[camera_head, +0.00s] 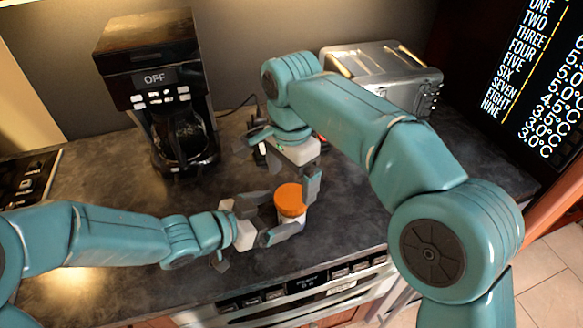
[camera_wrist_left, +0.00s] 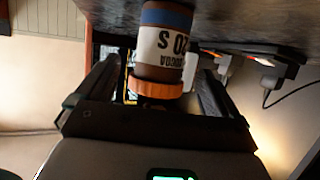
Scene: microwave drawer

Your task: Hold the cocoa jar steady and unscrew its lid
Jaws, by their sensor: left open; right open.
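The cocoa jar (camera_head: 289,222) stands upright on the dark counter, with its orange lid (camera_head: 291,200) on top. In the left wrist view the jar (camera_wrist_left: 165,45) appears upside down, with a white label and blue band, and the orange lid (camera_wrist_left: 154,88) below. My left gripper (camera_head: 272,217) is open, with its fingers on either side of the jar; the wrist view shows gaps between them and the jar. My right gripper (camera_head: 291,178) is open above and just behind the lid, with one finger close to the lid's right side. Whether that finger touches is unclear.
A black coffee maker (camera_head: 160,95) stands at the back left and a silver toaster (camera_head: 385,75) at the back right. The counter (camera_head: 345,225) right of the jar is clear.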

